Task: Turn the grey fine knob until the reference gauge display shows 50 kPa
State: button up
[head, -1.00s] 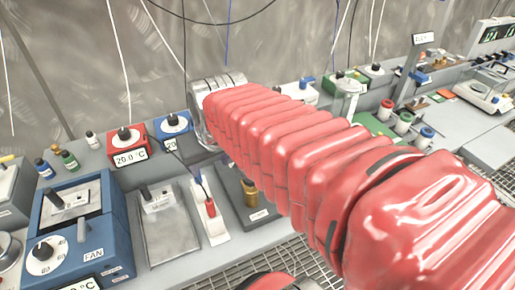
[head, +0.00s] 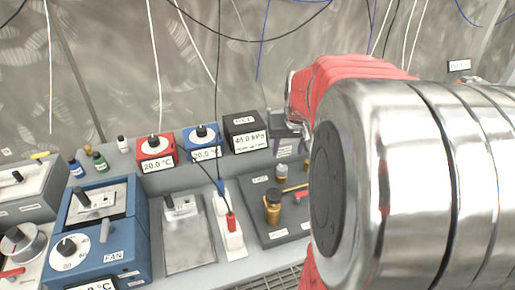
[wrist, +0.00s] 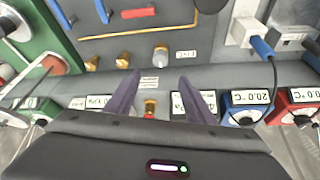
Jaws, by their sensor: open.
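The reference gauge (head: 240,125) is a black box marked REF. Its white display (head: 250,141) seems to read 49.0 kPa. The grey fine knob (wrist: 161,53) stands beside a FINE label on the dark grey panel (wrist: 215,55); in the head view, a small grey-topped knob (head: 284,172) shows near a label. My gripper (wrist: 154,78) is open and empty. Its two dark fingers point towards the knob, which lies beyond the tips and slightly right of their middle. They look apart from it. In the head view, my arm covers part of the panel's right side.
A larger brass knob (head: 272,208) and a thin yellow rod (head: 294,188) are on the same panel. Red (head: 155,150) and blue (head: 203,140) 20.0 °C boxes stand left of the gauge. Cables hang behind.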

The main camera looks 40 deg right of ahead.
aim_at(283, 168)
jog(key=x, duration=1.3)
jog(key=shift+f, duration=0.45)
jog(key=shift+c, duration=0.5)
jog(key=c, duration=0.9)
jog(key=shift+d, duration=0.15)
jog(key=shift+c, duration=0.3)
